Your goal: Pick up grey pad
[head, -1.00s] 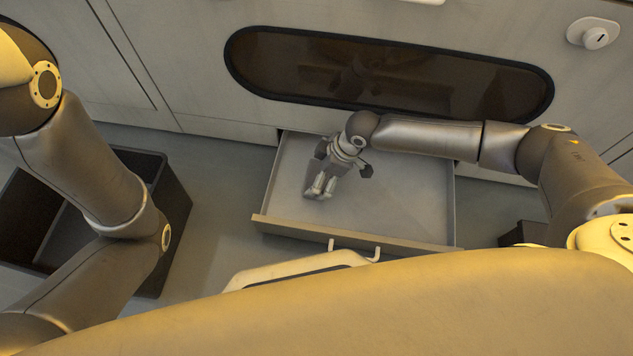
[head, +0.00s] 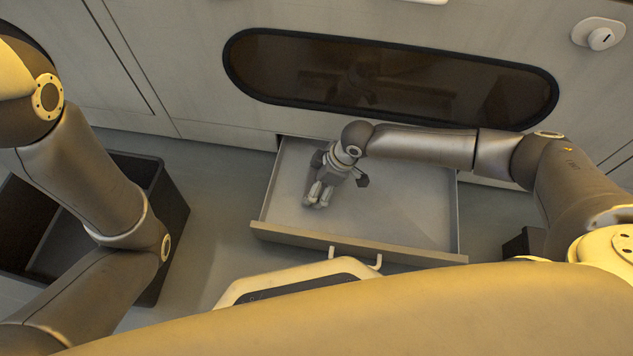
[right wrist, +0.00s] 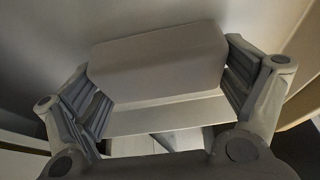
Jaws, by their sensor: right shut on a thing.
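The grey pad (right wrist: 157,65) shows in the right wrist view as a smooth pale block between two ridged finger pads. My right gripper (right wrist: 165,85) is shut on it, with one finger at each end. In the head view my right gripper (head: 318,196) points down over the left part of the open drawer (head: 405,215). There the pad is hidden or too small to make out. I cannot tell whether the pad touches the drawer floor. My left gripper is out of view; only my left arm shows.
The drawer's front wall (head: 350,243) and handle face me, and the rest of its floor looks empty. A dark open bin (head: 170,220) stands on the floor at the left, partly behind my left arm. A dark oval window (head: 390,78) is in the cabinet front above the drawer.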

